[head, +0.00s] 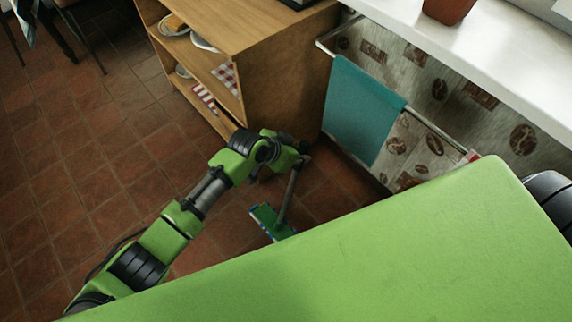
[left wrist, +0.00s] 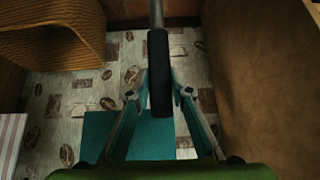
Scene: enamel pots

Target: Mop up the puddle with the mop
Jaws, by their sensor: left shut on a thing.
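The mop has a grey-brown handle (head: 289,192) and a flat green head (head: 268,221) with blue edging, low over or on the tiled floor. My left gripper (head: 301,156) is shut on the upper handle, beside the wooden shelf unit. In the left wrist view the mop's black grip (left wrist: 159,75) runs between the two fingers of the left gripper (left wrist: 159,95). I cannot make out a puddle; my green body covers much of the floor in front. My right gripper is not in view.
The wooden shelf unit (head: 285,75) stands close behind the gripper. A teal towel (head: 360,110) hangs on a rail (head: 436,130) below the white sill (head: 480,45), which bears a terracotta pot (head: 447,8). Open tiled floor (head: 110,175) lies to the left.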

